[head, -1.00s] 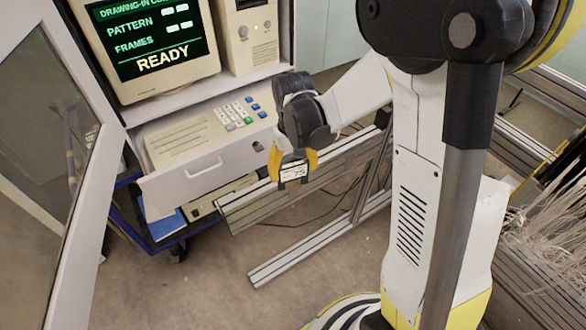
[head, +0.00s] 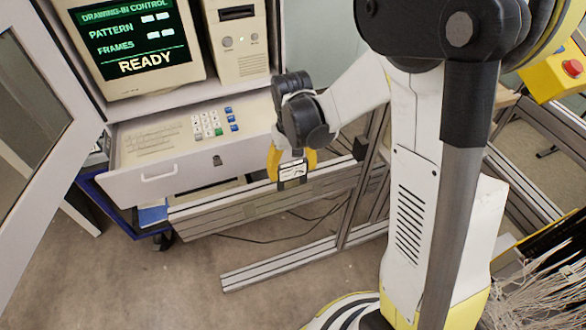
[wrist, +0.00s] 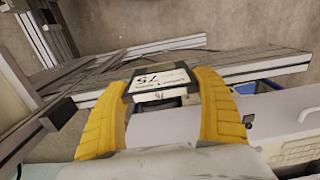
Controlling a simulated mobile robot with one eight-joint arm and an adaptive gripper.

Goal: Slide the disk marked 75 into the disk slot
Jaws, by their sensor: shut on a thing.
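The disk marked 75 (head: 292,172) is a small dark square with a white label. My gripper (head: 292,163) is shut on it, with one yellow finger on each side, and holds it in the air right of the open keyboard drawer. In the wrist view the disk (wrist: 161,78) sits between the yellow fingertips (wrist: 165,88), and its label reads 75. The disk slot (head: 237,13) is the dark opening on the front of the beige computer unit, at the top of the head view, above and left of my gripper. The disk is apart from the slot.
A monitor (head: 138,45) reading READY stands left of the computer unit. The open drawer (head: 195,170) with keyboard juts out below. An open cabinet door (head: 35,95) is at the left. Metal frame rails (head: 290,262) lie below my gripper. White threads hang at the lower right.

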